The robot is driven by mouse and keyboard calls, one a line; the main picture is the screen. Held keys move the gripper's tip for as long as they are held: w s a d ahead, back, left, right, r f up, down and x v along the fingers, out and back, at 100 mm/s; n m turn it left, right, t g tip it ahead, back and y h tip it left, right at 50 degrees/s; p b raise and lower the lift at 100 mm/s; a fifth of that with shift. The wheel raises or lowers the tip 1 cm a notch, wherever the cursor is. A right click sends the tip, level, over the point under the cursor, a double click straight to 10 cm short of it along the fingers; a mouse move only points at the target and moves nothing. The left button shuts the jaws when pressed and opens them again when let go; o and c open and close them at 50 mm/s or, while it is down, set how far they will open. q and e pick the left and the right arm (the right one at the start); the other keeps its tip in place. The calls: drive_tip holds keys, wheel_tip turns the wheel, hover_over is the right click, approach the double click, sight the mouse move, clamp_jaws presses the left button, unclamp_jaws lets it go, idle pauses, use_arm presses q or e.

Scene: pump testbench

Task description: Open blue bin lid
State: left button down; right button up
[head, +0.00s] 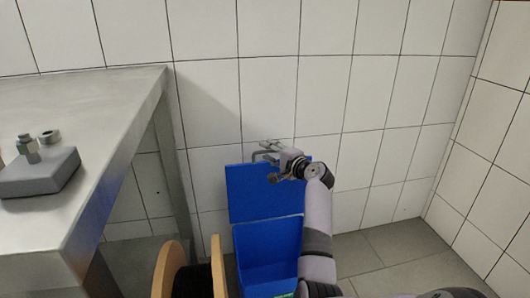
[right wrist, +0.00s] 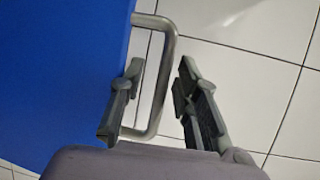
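The blue bin (head: 268,246) stands on the floor by the tiled wall. Its blue lid (head: 250,196) is raised upright against the wall side, and the bin's inside shows below it. A metal handle (head: 256,156) is at the lid's top edge. My right gripper (head: 270,149) is at this handle. In the right wrist view, the right gripper (right wrist: 160,80) has its fingers apart, with the bar of the metal handle (right wrist: 164,75) showing between them. Contact with either finger cannot be told. The blue lid (right wrist: 60,60) fills the left of that view. My left gripper is out of view.
A metal table (head: 110,105) stands at the left, with a grey block (head: 40,175) and small metal parts on it. A round wooden-rimmed object (head: 168,270) stands left of the bin. The floor (head: 400,250) at the right is clear.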

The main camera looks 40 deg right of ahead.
clamp_jaws()
idle(0.3)
idle(0.6)
